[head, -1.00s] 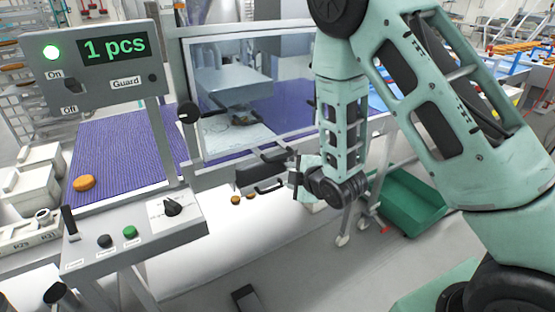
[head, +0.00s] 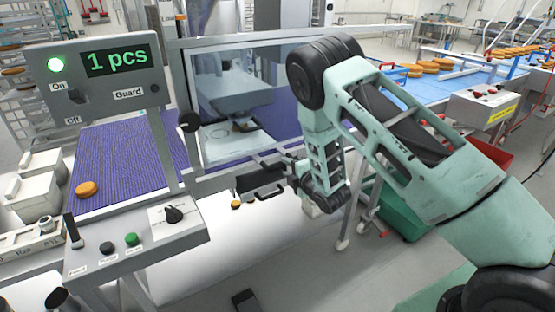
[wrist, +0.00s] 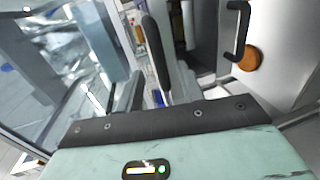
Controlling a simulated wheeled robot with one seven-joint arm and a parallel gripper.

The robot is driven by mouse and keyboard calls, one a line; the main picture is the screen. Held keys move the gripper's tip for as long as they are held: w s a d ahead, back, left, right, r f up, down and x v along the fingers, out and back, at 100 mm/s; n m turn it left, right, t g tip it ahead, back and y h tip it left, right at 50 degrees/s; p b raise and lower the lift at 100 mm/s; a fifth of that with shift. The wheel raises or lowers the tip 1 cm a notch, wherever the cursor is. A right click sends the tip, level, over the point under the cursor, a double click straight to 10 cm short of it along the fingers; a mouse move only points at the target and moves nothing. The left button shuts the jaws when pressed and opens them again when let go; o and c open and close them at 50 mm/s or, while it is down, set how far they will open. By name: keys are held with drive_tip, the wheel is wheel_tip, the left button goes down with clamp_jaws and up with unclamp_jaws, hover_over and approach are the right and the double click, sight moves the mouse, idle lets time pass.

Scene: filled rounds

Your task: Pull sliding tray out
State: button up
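A dark tray front (head: 258,178) sits low under the machine's window, with a thin black loop handle (head: 270,192) below it. The black handle also shows at the upper right of the wrist view (wrist: 239,30). My gripper (head: 290,170) is at the right end of the dark front, partly hidden by my wrist. In the wrist view, my gripper's fingers (wrist: 155,88) look apart, with a long black bar (wrist: 155,50) between or just beyond them. I cannot tell whether they touch that bar. The tray's inside is hidden.
A control panel (head: 135,240) with knob and buttons stands at front left, below a "1 pcs" display (head: 115,58). A purple belt (head: 120,160) carries one bun (head: 87,189). A green crate (head: 395,210) is on the floor at right. Another bun (head: 236,205) is below the tray.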

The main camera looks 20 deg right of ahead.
sight(282, 165)
drive_tip(key=p+x, duration=0.1)
drive_tip(key=x, duration=0.6)
drive_tip(key=shift+c, duration=0.4)
clamp_jaws()
